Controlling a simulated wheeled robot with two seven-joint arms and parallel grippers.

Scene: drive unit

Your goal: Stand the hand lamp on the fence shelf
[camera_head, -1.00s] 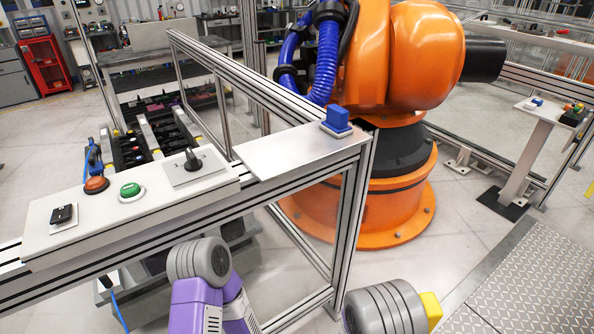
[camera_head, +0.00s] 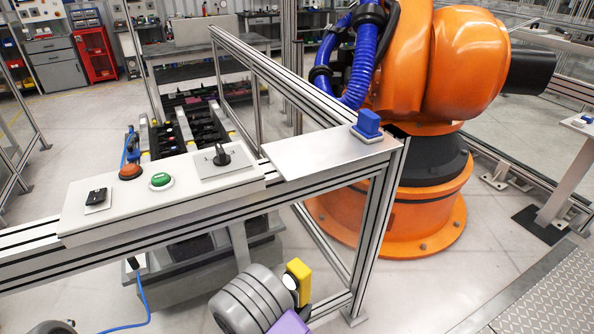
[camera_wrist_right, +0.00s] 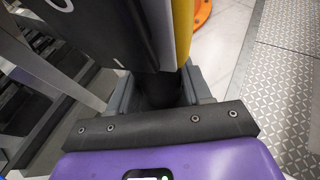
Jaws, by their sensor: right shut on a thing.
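The hand lamp shows in the head view as a small yellow block (camera_head: 298,280) beside my right wrist, low in front of the fence. In the right wrist view its dark body with a yellow side (camera_wrist_right: 182,32) fills the top middle. My right gripper (camera_wrist_right: 163,88) is shut on the lamp's dark lower part; its fingers are mostly hidden in the head view. The fence shelf (camera_head: 320,155) is a flat silver plate on top of the fence, above and behind the lamp. The lamp is apart from it. My left gripper is not in view.
A blue block (camera_head: 368,124) on a pale base stands at the shelf's right end; the rest of the plate is clear. Left of it is a white control panel (camera_head: 150,205) with buttons and a black knob. The orange robot (camera_head: 420,190) stands behind the fence.

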